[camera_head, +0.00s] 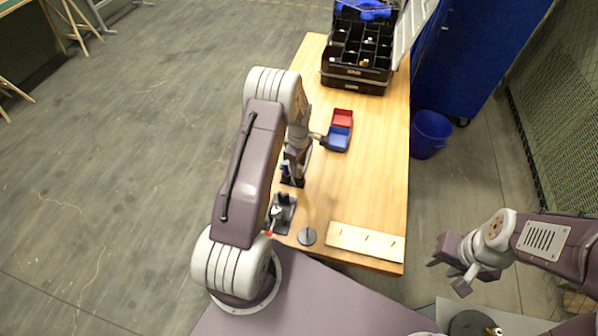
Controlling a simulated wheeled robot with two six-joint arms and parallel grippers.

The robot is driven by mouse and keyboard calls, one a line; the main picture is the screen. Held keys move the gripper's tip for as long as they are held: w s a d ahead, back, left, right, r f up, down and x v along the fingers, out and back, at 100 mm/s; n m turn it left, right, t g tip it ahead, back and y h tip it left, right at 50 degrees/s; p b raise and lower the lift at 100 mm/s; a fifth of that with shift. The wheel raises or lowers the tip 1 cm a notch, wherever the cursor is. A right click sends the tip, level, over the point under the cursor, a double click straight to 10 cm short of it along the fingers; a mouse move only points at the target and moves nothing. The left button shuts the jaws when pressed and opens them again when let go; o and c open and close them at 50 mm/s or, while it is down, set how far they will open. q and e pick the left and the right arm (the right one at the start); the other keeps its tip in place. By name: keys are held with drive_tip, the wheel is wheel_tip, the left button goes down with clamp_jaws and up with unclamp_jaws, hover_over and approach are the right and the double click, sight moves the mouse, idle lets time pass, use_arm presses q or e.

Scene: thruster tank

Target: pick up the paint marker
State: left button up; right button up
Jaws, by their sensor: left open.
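My left arm reaches up and over the wooden table, and its gripper (293,178) points down at the table's left side; the jaws are open, though the fingers are small and partly hidden by my arm. A small blue item shows beside these fingers; I cannot tell whether it is the paint marker. A black stand (288,207) with a small red-tipped item lies just in front, partly behind my arm. I cannot make out the paint marker with certainty. My right gripper (448,277) is off the table's right side with its fingers apart and nothing between them.
A red bin (342,118) and a blue bin (338,139) stand mid-table. A black toolbox (355,82) is at the back. A pegged wooden board (365,242) and a dark disc (307,237) are at the front. A blue bucket (430,134) stands on the floor.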

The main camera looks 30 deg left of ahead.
use_arm(q)
drive_tip(key=shift+f, duration=0.65)
drive_tip(key=shift+w+d+f, duration=0.1)
drive_tip(key=shift+w+f, duration=0.05)
drive_tip(key=shift+f, duration=0.15)
clamp_jaws()
drive_tip(key=shift+r, duration=0.1)
drive_tip(key=r, duration=0.3)
drive_tip(key=r+b, duration=0.1)
drive_tip(key=shift+d+r, duration=0.2)
drive_tip(key=shift+d, duration=0.2)
drive_tip(key=s+d+r+b, duration=0.1)
drive_tip(key=s+d+r, duration=0.2)
drive_tip(key=d+r, duration=0.3)
drive_tip(key=d, duration=0.4)
drive_tip(key=shift+s+d+r, duration=0.15)
drive_tip(key=shift+s+r, duration=0.1)
drive_tip(key=shift+s, duration=0.05)
